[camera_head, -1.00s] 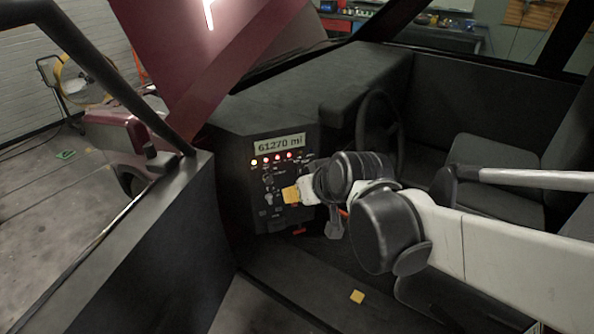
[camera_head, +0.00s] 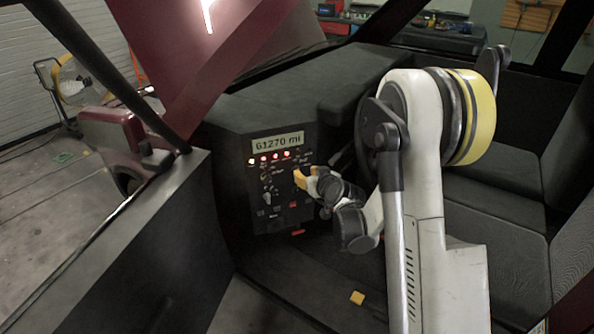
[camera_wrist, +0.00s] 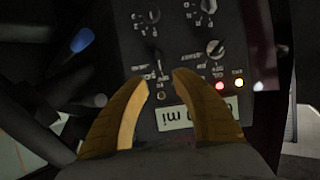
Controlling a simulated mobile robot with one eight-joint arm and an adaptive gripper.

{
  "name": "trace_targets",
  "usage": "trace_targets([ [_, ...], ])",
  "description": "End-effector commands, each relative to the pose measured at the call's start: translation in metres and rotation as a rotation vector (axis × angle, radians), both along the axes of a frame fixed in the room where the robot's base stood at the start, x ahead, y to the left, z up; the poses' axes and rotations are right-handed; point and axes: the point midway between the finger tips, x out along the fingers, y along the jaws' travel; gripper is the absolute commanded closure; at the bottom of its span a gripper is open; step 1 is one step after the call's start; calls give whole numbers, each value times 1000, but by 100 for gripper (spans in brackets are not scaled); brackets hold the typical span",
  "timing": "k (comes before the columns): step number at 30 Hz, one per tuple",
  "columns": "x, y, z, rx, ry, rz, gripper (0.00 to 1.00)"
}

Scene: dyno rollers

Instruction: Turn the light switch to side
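The black control panel (camera_head: 260,215) stands at the dash front, with a display reading 61270 mi and several knobs. In the wrist view the panel (camera_wrist: 190,65) appears upside down. A knob with a pale pointer (camera_wrist: 215,48) shows there, right of my fingers. A slim switch lever (camera_wrist: 157,60) lies just beyond the gap between the fingertips. The labels are too small to tell which control is the light switch. My gripper (camera_head: 298,176) is at the panel's right part, its yellow fingers (camera_wrist: 162,84) apart with nothing held. Contact with the panel cannot be told.
A row of lit indicator lamps (camera_head: 275,158) sits below the display (camera_head: 278,142). The steering wheel (camera_head: 365,135) is behind my arm, and seats (camera_head: 490,210) are at the right. The open door (camera_head: 120,240) bounds the left.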

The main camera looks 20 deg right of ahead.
Motion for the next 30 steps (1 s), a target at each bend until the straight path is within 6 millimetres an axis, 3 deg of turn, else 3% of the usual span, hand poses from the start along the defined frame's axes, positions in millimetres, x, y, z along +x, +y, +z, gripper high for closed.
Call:
trace_targets([
  [6,42,1,-21,-1,1,1,68],
  [12,68,2,-30,1,1,2,68],
  [24,76,2,-31,-1,1,1,68],
  [27,76,2,-31,0,1,1,96],
  [30,76,2,-31,0,1,1,100],
])
